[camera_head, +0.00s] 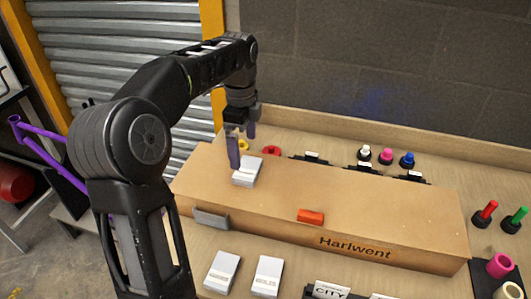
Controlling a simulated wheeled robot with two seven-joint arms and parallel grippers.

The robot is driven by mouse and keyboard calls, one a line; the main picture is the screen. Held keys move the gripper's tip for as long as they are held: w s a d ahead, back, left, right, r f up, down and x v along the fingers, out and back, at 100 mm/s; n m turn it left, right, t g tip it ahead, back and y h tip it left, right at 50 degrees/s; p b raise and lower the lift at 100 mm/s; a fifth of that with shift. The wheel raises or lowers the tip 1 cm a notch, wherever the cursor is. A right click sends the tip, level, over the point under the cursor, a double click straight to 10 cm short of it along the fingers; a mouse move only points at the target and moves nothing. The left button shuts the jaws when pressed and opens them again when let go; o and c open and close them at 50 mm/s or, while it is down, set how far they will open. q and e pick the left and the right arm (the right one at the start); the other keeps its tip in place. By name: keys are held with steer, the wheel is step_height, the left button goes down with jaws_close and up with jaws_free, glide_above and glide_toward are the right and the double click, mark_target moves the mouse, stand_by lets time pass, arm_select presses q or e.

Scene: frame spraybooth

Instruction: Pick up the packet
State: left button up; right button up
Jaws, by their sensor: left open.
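A small white packet (246,173) lies on top of the long brown box marked "Harlwent" (350,205), near its left end. My left gripper (243,148) hangs down from above with its two dark fingers apart, right at the packet's upper edge. The near finger overlaps the packet in the picture, and I cannot tell if it touches. Two more white packets, one (222,271) at left and one (267,276) beside it, lie on the bench in front of the box. My right gripper is not in view.
A red-orange block (311,216) sits on the box top. Behind it stand white, pink and blue capped items (386,156) and a red ring (271,150). Red (486,213) and green (516,220) markers stand at right. A block wall closes the back.

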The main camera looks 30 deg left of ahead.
mark_target(248, 171)
arm_select(q)
steer(key=shift+w+r, duration=0.1)
steer(key=shift+w, duration=0.25)
steer(key=shift+s, duration=0.1)
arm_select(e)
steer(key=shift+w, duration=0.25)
arm_select(q)
steer(key=shift+s+r, duration=0.1)
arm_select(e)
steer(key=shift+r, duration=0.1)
arm_select(q)
step_height(248, 171, down, 3)
steer(key=shift+r+b, duration=0.15)
steer(key=shift+b, duration=0.25)
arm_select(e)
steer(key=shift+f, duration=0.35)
